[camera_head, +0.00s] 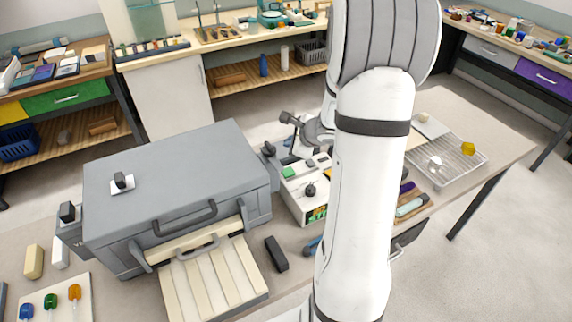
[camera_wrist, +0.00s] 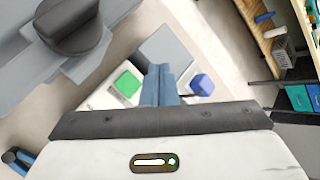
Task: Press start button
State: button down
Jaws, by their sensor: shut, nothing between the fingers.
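A pale control box (camera_head: 304,212) stands on the table, right of the grey furnace-like box. A green button (camera_head: 289,172) is on its top, with a dark knob (camera_head: 310,190) beside it. In the wrist view the green button (camera_wrist: 127,84) is left of my gripper's fingers, and a blue button-like piece (camera_wrist: 201,85) is right of them. My gripper (camera_wrist: 159,72) is shut and empty. It appears between these two in that view; I cannot tell whether it touches anything. In the head view my arm hides part of the gripper and the box's right side. No button label is readable.
The grey furnace-like box (camera_head: 165,180) fills the table's left, with a ribbed cream panel (camera_head: 212,280) in front. A small black block (camera_head: 276,254) lies between it and the control box. A wire tray (camera_head: 450,165) is at right. Coloured stoppers lie front left.

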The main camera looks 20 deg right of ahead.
jog(key=shift+s, duration=0.15)
jog(key=b, duration=0.6)
send_over(291, 173)
notch_tip(291, 173, down, 8)
jog(key=shift+f+b, duration=0.4)
jog(key=shift+b, duration=0.15)
jog(key=shift+f, duration=0.15)
dwell(1.5)
jog(key=shift+f+b, duration=0.3)
jog(key=shift+b, duration=0.4)
